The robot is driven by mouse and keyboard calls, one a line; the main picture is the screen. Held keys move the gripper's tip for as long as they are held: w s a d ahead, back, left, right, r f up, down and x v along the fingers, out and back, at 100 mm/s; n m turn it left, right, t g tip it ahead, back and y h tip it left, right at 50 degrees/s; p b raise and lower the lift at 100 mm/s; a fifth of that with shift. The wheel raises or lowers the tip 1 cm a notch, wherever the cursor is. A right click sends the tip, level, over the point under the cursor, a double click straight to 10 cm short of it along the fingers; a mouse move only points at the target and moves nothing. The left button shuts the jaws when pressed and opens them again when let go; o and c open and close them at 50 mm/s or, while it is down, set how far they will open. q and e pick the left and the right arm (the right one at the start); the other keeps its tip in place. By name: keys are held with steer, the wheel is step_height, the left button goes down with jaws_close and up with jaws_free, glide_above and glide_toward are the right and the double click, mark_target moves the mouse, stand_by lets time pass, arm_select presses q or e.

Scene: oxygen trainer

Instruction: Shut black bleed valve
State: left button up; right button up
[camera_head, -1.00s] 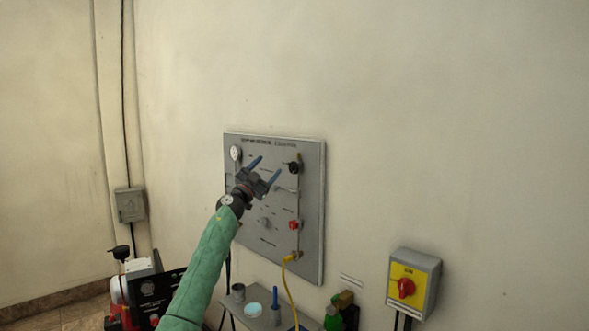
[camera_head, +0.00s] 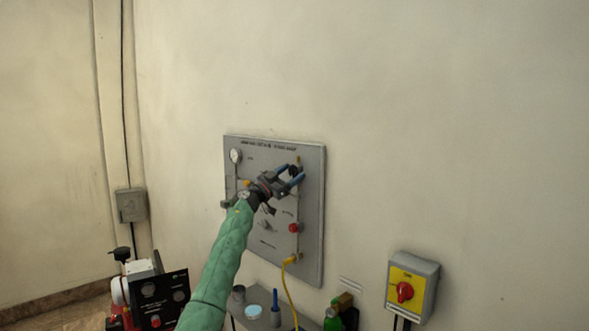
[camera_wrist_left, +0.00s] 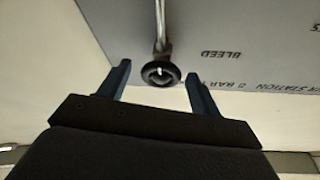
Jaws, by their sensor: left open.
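The black bleed valve (camera_wrist_left: 160,73) is a round black knob on a metal pipe. In the left wrist view it sits between and just beyond the fingertips of my left gripper (camera_wrist_left: 157,75), near the printed word BLEED. The jaws are open, with a gap on both sides of the knob. In the head view my left gripper (camera_head: 291,174) is at the upper right of the grey panel (camera_head: 308,235). Its blue fingers are around the dark valve (camera_head: 294,169), which they partly hide. My right gripper is not in view.
The panel also carries a gauge (camera_head: 236,156) and a red knob (camera_head: 294,228). A yellow hose (camera_head: 287,288) hangs from its lower edge. A shelf with a blue-topped cup (camera_head: 253,310) is below. A yellow switch box (camera_head: 412,281) with a red knob is at right.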

arm_select(q)
steer(key=shift+w+d+r, duration=0.35)
steer(key=shift+w+d, duration=0.05)
steer(key=shift+w, duration=0.1)
steer(key=shift+w+d, duration=0.2)
steer(key=shift+d, duration=0.1)
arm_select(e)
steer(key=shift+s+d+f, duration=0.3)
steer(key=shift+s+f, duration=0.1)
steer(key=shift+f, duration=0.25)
arm_select(q)
steer(key=shift+c, duration=0.4)
steer(key=shift+a, duration=0.1)
steer(key=c, duration=0.9)
